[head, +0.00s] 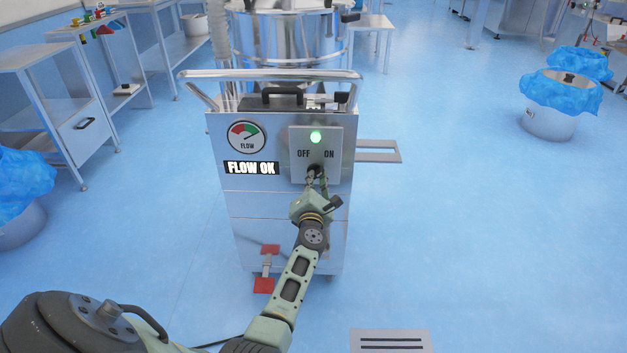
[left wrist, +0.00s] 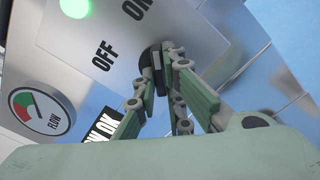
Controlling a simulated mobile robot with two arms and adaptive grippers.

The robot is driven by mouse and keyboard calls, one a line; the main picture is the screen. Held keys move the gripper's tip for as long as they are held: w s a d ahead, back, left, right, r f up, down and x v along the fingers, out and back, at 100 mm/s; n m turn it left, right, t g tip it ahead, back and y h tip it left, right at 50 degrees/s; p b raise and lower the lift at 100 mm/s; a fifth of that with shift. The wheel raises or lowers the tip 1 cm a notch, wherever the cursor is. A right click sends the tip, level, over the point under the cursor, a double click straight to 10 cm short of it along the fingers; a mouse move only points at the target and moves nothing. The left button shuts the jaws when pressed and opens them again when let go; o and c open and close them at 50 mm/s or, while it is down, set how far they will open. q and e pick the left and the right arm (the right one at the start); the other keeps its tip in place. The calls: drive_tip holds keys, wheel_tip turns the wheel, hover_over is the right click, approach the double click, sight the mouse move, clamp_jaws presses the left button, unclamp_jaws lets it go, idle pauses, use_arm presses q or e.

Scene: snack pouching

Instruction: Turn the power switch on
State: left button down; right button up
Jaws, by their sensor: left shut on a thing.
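The power switch, a dark rotary knob (head: 313,171), sits on a grey switch plate (head: 299,164) with OFF and ON labels on the front of a steel cart. A round lamp (head: 316,136) above the labels glows green. My left gripper (head: 316,181) is at the knob, and its fingers partly hide it. In the left wrist view the fingers of my left gripper (left wrist: 160,88) are closed on the dark knob (left wrist: 151,55). The exact knob angle is hard to tell. My right gripper is not in view.
The steel cart (head: 265,215) has a flow gauge (head: 246,137), a FLOW OK display (head: 252,168) and red pedals (head: 264,285) low down. A side shelf (head: 378,151) sticks out at right. Blue-lined bins (head: 550,118) stand farther off. Open floor lies to the right.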

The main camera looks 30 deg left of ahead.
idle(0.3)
use_arm(q)
drive_tip(key=c, duration=1.8)
unclamp_jaws()
drive_tip(key=shift+c, duration=0.2)
